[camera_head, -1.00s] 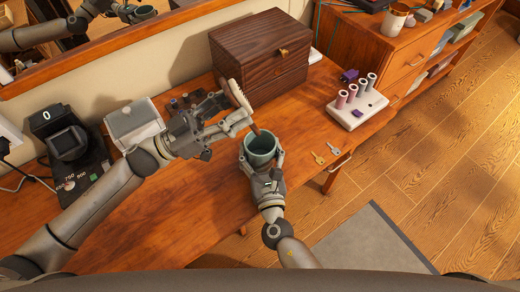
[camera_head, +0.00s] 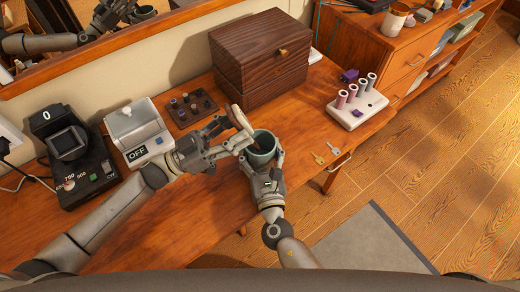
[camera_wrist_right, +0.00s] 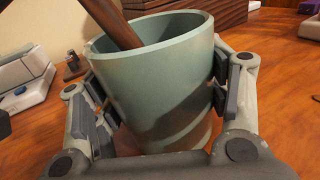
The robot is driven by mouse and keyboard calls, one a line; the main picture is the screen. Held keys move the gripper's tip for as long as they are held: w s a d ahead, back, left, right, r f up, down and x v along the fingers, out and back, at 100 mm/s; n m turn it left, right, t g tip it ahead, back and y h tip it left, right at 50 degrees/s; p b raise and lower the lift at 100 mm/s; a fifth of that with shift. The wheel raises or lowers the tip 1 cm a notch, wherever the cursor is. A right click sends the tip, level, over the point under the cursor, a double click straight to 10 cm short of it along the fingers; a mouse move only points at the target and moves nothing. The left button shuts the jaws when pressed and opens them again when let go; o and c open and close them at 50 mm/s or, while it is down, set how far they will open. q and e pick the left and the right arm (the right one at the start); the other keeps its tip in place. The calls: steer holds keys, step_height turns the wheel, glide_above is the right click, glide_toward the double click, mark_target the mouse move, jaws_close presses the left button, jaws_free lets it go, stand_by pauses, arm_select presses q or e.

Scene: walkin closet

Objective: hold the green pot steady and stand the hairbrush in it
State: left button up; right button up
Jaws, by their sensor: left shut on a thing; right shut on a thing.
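The green pot (camera_head: 262,158) stands upright on the wooden dresser top. My right gripper (camera_head: 263,166) is shut on it, one finger on each side; the right wrist view shows the pot (camera_wrist_right: 160,85) between the fingers (camera_wrist_right: 158,98). My left gripper (camera_head: 237,143) is shut on the hairbrush (camera_head: 240,118), just left of the pot, with the bristle head up. The brown handle (camera_wrist_right: 122,28) is tilted and reaches into the pot's mouth. The pot's inner bottom is hidden, so I cannot tell whether the handle tip touches it.
A dark wooden box (camera_head: 260,60) stands behind the pot. A rack of rollers (camera_head: 357,103) and keys (camera_head: 318,158) lie to the right. A white device marked OFF (camera_head: 137,128), a black device (camera_head: 72,150) and a dark tray of small items (camera_head: 192,107) are left.

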arm_select(q)
steer(key=shift+f, duration=0.55)
steer(key=o, duration=1.1)
steer(key=v, duration=1.2)
arm_select(e)
steer(key=o, duration=1.3)
